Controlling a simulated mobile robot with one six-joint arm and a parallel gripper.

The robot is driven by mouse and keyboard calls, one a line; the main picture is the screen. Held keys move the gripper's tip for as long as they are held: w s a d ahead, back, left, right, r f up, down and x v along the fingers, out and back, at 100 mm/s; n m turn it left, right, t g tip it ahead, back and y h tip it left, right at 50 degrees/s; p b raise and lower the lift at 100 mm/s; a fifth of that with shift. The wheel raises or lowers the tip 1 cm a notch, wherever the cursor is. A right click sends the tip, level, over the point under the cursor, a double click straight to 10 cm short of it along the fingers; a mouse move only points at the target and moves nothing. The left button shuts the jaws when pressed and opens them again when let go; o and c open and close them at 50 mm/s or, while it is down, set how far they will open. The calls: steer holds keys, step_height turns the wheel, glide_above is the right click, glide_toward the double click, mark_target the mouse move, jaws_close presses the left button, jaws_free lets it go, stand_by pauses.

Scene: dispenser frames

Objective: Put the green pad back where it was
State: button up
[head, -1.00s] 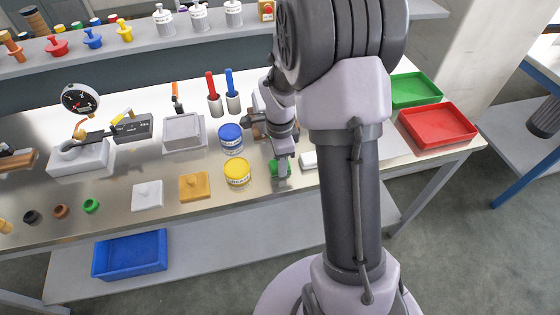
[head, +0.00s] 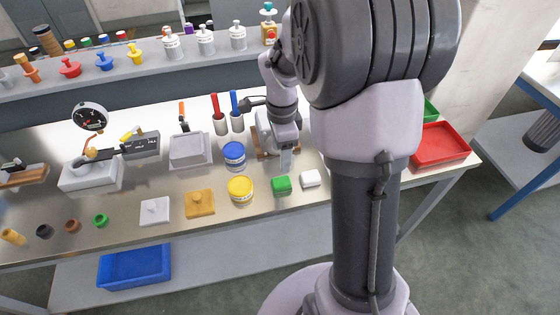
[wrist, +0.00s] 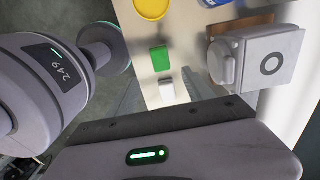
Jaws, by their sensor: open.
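The green pad (head: 281,185) lies on the bench near its front edge, between the yellow tub and a white pad (head: 310,178). It also shows in the wrist view (wrist: 160,59), with the white pad (wrist: 166,91) beside it. My gripper (head: 286,166) is open and empty just behind and above the green pad in the head view, apart from it. The pad's whole top is uncovered.
A yellow tub (head: 240,188) and a blue tub (head: 234,155) stand left of the green pad. A device on a brown base (head: 264,143) is partly hidden behind my gripper. A red tray (head: 440,145) sits at the right end.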

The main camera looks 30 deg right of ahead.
steer(key=s+a+r+n+t+y, duration=0.2)
steer(key=s+a+r+n+t, duration=0.3)
steer(key=s+a+r+n, duration=0.9)
steer(key=s+a+n, duration=0.2)
steer(key=s, duration=0.1)
steer(key=shift+a+r+n+t, duration=0.15)
steer(key=shift+r+n+t, duration=0.2)
steer(key=shift+n+t, duration=0.05)
steer(key=shift+s+f+b, duration=0.1)
steer(key=shift+f+b, duration=0.75)
steer(key=shift+b, duration=0.1)
